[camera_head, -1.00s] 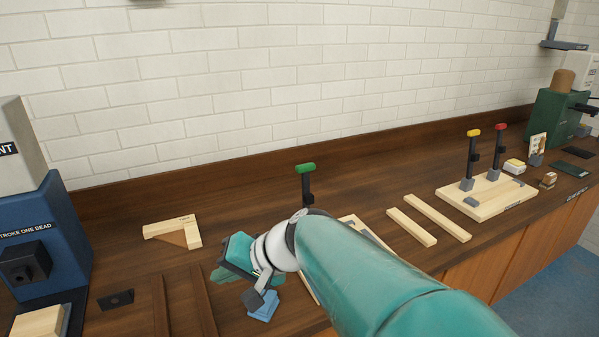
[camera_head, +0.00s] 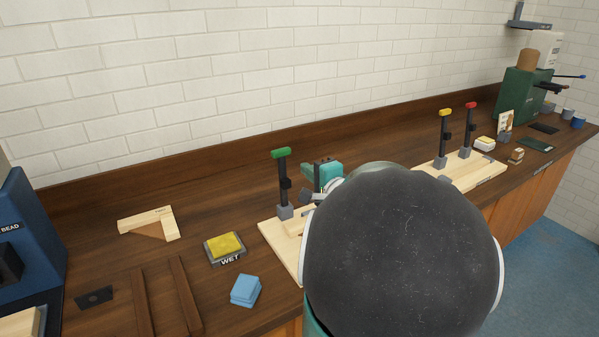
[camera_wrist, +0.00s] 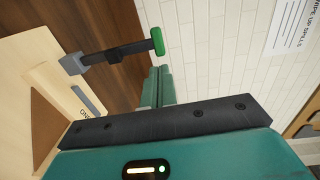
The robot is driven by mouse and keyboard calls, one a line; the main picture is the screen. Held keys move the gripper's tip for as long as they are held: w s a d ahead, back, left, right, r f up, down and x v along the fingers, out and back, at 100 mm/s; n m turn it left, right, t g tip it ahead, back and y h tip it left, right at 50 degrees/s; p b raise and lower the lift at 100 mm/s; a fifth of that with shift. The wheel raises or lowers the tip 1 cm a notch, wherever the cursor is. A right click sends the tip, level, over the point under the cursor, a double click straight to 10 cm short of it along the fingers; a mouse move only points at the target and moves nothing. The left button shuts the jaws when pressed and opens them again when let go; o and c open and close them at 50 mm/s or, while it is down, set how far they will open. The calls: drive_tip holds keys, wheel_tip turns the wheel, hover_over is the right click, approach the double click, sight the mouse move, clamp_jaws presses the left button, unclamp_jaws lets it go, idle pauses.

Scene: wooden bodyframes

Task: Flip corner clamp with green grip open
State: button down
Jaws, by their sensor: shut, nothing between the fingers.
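The corner clamp with the green grip (camera_head: 281,153) stands upright at the back of a pale wooden board (camera_head: 275,240). Its black lever rises from a grey base block (camera_head: 285,212). My gripper (camera_head: 318,173) is just right of the lever in the head view, shut and empty. In the wrist view the green grip (camera_wrist: 157,41) lies just beyond the tips of my closed teal fingers (camera_wrist: 158,82), with a small gap seeming to remain. The lever (camera_wrist: 115,53) runs left from the grip to the grey block (camera_wrist: 73,63). My arm hides much of the board in the head view.
Another board (camera_head: 480,175) at the right carries clamps with a yellow grip (camera_head: 445,112) and a red grip (camera_head: 471,105). A yellow sponge in a tray (camera_head: 225,245), a blue block (camera_head: 245,290) and a wooden corner piece (camera_head: 150,222) lie left. The wall stands behind the bench.

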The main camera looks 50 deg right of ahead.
sight(283, 150)
drive_tip(key=x, duration=0.9)
drive_tip(key=shift+w, duration=0.15)
drive_tip(key=shift+w+d, duration=0.1)
drive_tip(key=shift+w, duration=0.3)
drive_tip(key=shift+w, duration=0.1)
drive_tip(key=shift+r+x, duration=0.2)
drive_tip(key=shift+x, duration=0.85)
drive_tip(key=shift+r, duration=0.1)
